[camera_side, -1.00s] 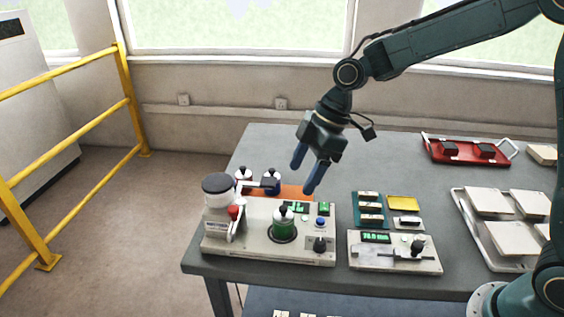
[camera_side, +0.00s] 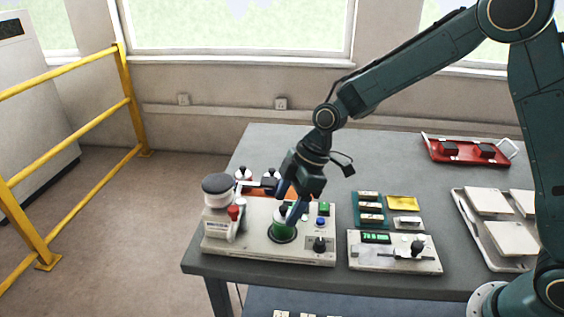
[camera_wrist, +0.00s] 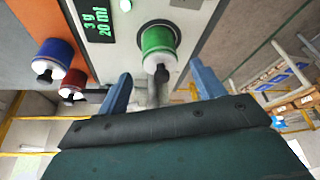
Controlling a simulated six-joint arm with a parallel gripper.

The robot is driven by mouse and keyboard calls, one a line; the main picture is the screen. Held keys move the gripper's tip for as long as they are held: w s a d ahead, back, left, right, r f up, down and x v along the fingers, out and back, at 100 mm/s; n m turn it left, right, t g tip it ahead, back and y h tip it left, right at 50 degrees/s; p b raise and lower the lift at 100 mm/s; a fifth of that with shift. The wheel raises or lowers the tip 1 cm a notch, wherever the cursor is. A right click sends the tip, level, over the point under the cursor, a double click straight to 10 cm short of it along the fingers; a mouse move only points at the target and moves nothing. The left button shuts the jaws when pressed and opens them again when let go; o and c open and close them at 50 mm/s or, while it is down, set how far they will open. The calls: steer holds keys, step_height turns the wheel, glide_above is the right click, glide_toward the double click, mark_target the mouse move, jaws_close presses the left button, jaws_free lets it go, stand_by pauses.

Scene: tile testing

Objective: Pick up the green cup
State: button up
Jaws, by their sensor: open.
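The green cup (camera_side: 283,228) stands upright in the round dark recess of the beige machine (camera_side: 262,247). In the wrist view the green cup (camera_wrist: 158,42), with a black knob on its lid, lies ahead of my gripper, roughly centred between the fingers. My gripper (camera_side: 290,205) has come down to the top of the cup in the side view and partly hides it. I cannot tell whether a finger touches the cup.
A blue cup (camera_wrist: 54,57) and a red cup (camera_wrist: 73,86) stand on an orange mat (camera_wrist: 70,30). The machine's white-bodied grinder (camera_side: 219,199) rises just left of the green cup. A balance-like device (camera_side: 394,254) and small tile trays (camera_side: 369,210) lie to the right.

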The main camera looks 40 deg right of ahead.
mark_target(283, 224)
steer(key=shift+f, duration=0.2)
steer(key=shift+x, duration=2.6)
steer(key=shift+d, duration=0.1)
steer(key=shift+c, duration=0.2)
steer(key=c, duration=1.1)
